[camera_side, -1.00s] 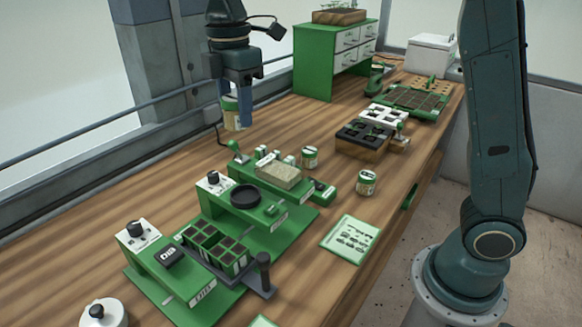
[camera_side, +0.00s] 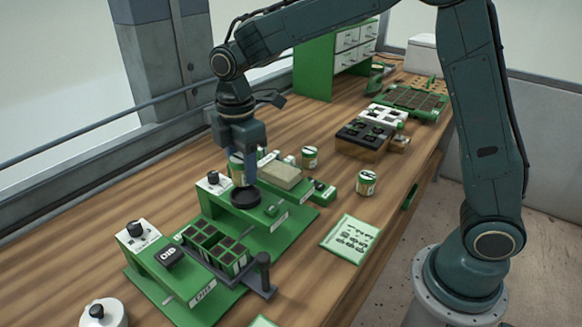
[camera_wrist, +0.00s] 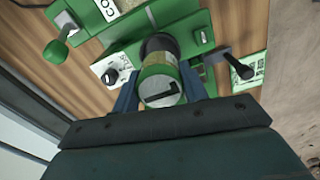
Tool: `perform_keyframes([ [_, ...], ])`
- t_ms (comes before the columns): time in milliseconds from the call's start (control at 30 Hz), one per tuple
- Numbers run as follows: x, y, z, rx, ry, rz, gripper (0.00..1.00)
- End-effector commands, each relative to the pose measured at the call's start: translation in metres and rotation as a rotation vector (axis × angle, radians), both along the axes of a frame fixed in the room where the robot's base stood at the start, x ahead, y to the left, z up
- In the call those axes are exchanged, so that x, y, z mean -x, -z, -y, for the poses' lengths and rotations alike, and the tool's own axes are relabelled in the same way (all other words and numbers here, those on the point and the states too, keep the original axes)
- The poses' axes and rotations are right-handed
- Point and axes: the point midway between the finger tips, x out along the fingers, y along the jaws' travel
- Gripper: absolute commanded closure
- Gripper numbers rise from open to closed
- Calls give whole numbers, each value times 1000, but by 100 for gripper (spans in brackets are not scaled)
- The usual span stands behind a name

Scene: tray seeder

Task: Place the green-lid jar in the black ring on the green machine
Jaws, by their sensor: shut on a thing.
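My gripper (camera_side: 242,170) is shut on the green-lid jar (camera_side: 236,169) and holds it upright, just above the black ring (camera_side: 246,197) on the green machine (camera_side: 214,198). In the wrist view the jar's green lid (camera_wrist: 160,86), with a black mark on it, sits between my fingers (camera_wrist: 164,98). The black ring also shows in the wrist view (camera_wrist: 157,43), partly covered behind the jar. A finger hides part of the jar in the side view, and I cannot tell whether its base touches the ring.
Two other jars stand on the table (camera_side: 310,157) (camera_side: 366,183). A tray of dark cells (camera_side: 216,248) is in front of the ring. A box of pale material (camera_side: 280,174) stands behind it. A printed card (camera_side: 351,237) lies to the right.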

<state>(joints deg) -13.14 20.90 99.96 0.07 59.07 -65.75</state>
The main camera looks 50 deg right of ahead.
Motion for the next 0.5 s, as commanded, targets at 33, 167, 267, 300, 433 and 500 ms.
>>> perform_keyframes([
  [33,0,3,0,1,0,-2,80],
  [167,1,16,0,1,0,-4,80],
  [267,1,28,0,1,0,-4,80],
  [300,1,32,0,1,0,-4,80],
  [433,1,41,0,1,0,-2,80],
  [500,0,42,0,1,0,-1,80],
])
